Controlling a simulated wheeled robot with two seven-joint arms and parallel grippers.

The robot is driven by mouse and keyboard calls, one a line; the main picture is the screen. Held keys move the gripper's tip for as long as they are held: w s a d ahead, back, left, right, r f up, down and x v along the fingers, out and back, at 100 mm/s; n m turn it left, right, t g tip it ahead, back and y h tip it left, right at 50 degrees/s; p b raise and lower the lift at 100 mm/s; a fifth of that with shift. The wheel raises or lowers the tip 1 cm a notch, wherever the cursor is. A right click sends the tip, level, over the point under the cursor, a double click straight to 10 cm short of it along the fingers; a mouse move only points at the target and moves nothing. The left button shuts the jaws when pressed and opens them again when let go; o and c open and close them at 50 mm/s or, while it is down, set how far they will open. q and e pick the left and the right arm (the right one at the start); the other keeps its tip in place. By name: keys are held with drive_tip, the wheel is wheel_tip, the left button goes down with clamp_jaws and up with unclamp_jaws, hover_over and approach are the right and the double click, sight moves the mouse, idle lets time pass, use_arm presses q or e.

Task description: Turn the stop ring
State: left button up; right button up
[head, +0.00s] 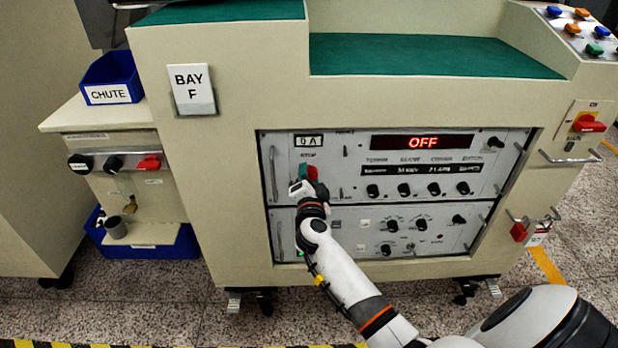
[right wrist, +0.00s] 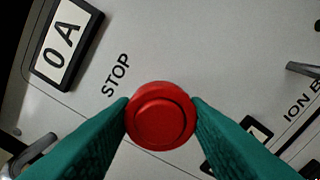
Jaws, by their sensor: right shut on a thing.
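The stop ring is the red round rim of the red stop button (right wrist: 161,116), under the word STOP on the grey front panel. In the right wrist view the green fingers of my right gripper (right wrist: 161,113) touch it on its left and right sides, shut on it. In the head view my right gripper (head: 307,181) is at the upper left of the panel, and the red button (head: 312,172) shows partly behind its fingers. My left gripper is not in view.
The panel's red display (head: 422,142) reads OFF. A 0 A label (head: 308,140) sits above the stop button. Several black knobs line the panel, and metal handles (head: 273,174) stick out at its sides. A blue CHUTE bin (head: 112,78) stands at the left.

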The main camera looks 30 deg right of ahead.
drive_tip(key=m+p, duration=0.2)
drive_tip(key=m, duration=0.1)
drive_tip(key=shift+r+p, duration=0.1)
drive_tip(key=shift+p, duration=0.25)
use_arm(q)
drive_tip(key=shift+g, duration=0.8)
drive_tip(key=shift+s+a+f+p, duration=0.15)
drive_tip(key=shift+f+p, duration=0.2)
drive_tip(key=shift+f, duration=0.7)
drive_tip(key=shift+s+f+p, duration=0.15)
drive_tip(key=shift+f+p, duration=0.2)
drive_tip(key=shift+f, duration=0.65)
use_arm(e)
drive_tip(key=shift+m, duration=4.3)
drive_tip(key=o, duration=1)
drive_tip(key=shift+s, duration=0.1)
